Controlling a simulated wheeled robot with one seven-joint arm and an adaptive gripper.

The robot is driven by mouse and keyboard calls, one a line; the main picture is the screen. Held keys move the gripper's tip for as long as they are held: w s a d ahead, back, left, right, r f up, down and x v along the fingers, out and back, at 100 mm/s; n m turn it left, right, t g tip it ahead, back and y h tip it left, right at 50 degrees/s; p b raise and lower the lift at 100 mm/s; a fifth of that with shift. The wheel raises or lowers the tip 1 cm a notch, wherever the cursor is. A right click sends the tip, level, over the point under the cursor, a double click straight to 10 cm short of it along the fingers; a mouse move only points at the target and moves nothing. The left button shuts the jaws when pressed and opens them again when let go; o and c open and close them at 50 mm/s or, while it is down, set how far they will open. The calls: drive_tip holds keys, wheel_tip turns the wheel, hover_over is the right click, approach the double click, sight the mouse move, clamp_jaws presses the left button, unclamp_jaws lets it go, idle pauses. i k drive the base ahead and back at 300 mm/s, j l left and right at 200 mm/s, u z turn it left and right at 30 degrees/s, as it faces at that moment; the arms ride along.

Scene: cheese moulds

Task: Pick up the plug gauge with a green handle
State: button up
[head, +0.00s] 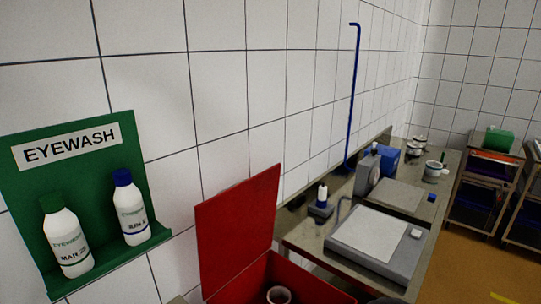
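I cannot make out a plug gauge with a green handle for sure. A tiny upright green thing (442,157) shows by the white pot at the far right end of the steel bench (449,165). It is too small to tell what it is. My gripper is not in view.
A green eyewash shelf (20,174) with two white bottles hangs on the tiled wall at left. A red box (240,224) with its lid up stands at bottom centre, with a round cup-like thing (278,295) inside. A grey plate (375,236) lies on the bench; racks (480,190) stand at right.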

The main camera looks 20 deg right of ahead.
sight(444, 163)
drive_tip(key=l+u, duration=0.15)
drive_tip(key=l, duration=2.9)
drive_tip(key=i+l, duration=0.15)
drive_tip(key=l, duration=0.25)
drive_tip(key=i+l, duration=0.15)
drive_tip(key=l, duration=0.2)
drive_tip(key=i+l, duration=0.1)
drive_tip(key=l, duration=0.3)
drive_tip(key=i+l+u, duration=0.1)
drive_tip(key=l, duration=0.3)
drive_tip(key=i+l, duration=0.2)
drive_tip(key=l, duration=0.2)
drive_tip(key=i+l, duration=0.1)
drive_tip(key=l, duration=0.25)
drive_tip(key=i+l, duration=0.15)
drive_tip(key=l, duration=0.25)
drive_tip(key=i+l, duration=0.55)
drive_tip(key=i+l+u, duration=0.1)
drive_tip(key=i+l, duration=0.45)
drive_tip(key=l, duration=0.15)
